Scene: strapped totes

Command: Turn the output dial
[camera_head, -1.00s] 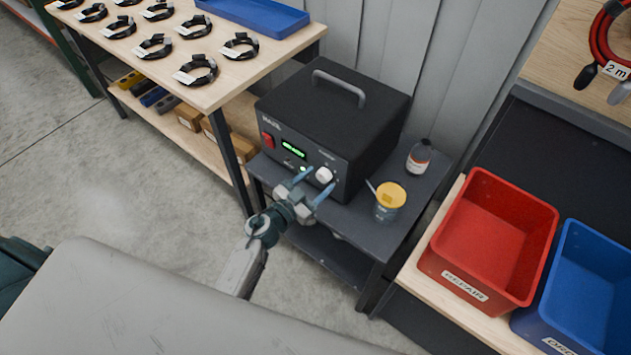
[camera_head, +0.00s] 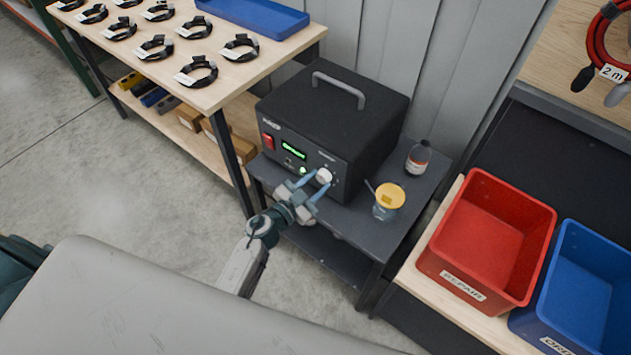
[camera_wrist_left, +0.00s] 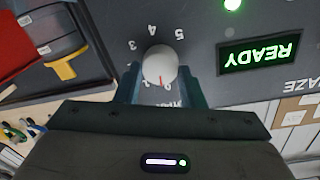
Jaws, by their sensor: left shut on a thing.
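The output dial (camera_head: 324,175) is a round white knob on the front of a black power unit (camera_head: 335,105). In the left wrist view, upside down, the dial (camera_wrist_left: 160,62) carries a red mark pointing at the low end of its scale, close to 0. Digits up to 5 show around it; some are hidden by the fingers. My left gripper (camera_head: 318,180) is shut on the dial, one blue finger on each side; in the wrist view the fingers (camera_wrist_left: 160,82) flank it. The green display (camera_wrist_left: 262,52) reads READY. My right gripper is out of view.
The unit stands on a dark side table (camera_head: 375,235) with a yellow-topped cup (camera_head: 388,203) and a bottle (camera_head: 418,157) right of it. A red bin (camera_head: 490,240) and a blue bin (camera_head: 585,290) stand further right. Coiled cables (camera_head: 197,70) lie on the bench at left.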

